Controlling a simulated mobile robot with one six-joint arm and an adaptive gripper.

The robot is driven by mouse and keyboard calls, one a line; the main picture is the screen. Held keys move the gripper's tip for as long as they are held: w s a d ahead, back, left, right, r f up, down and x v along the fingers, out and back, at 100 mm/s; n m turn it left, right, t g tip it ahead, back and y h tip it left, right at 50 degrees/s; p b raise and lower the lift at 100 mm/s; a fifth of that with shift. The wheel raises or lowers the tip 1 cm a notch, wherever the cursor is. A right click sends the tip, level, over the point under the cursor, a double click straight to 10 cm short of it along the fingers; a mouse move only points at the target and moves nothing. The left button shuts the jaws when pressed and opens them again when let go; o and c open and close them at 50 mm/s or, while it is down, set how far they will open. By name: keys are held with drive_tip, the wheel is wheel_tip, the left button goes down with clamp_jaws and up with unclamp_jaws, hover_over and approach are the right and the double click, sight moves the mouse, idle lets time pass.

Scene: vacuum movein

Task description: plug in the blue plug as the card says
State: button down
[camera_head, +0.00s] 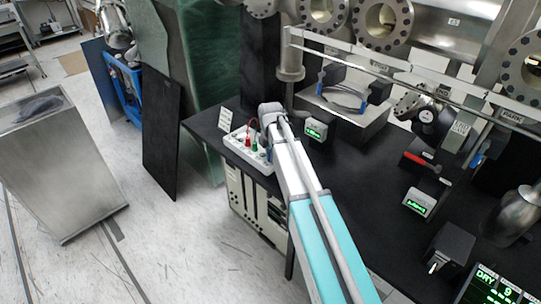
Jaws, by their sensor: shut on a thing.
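A white socket box (236,149) stands at the left end of the black bench. A red plug (247,142) with a red lead and a green plug (254,147) stand upright on it. A small white card (225,120) with print too small to read stands behind its left end. The grey end of my arm, with my gripper (268,112), is over the right end of the box.
On the black bench (350,185) stand a small green-lit meter (315,130), a metal tray (345,115) with a coiled cable, a red-handled tool (420,162) and another meter (419,202). A steel rail and flanged chamber are behind. Open floor lies left.

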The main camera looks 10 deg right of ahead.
drive_tip(key=shift+c, duration=2.2)
unclamp_jaws()
drive_tip(key=shift+r, duration=0.15)
wheel_tip(320, 180, up, 7)
drive_tip(key=p, duration=0.7)
drive_tip(key=shift+r+p, duration=0.15)
drive_tip(key=shift+p, duration=0.15)
drive_tip(key=s+d+r+p, duration=0.2)
drive_tip(key=s+r+p, duration=0.3)
drive_tip(key=s, duration=0.3)
drive_tip(key=shift+s, duration=0.4)
drive_tip(key=s+d+f+m+b, duration=0.2)
drive_tip(key=s+m, duration=1.3)
drive_tip(key=m, duration=0.8)
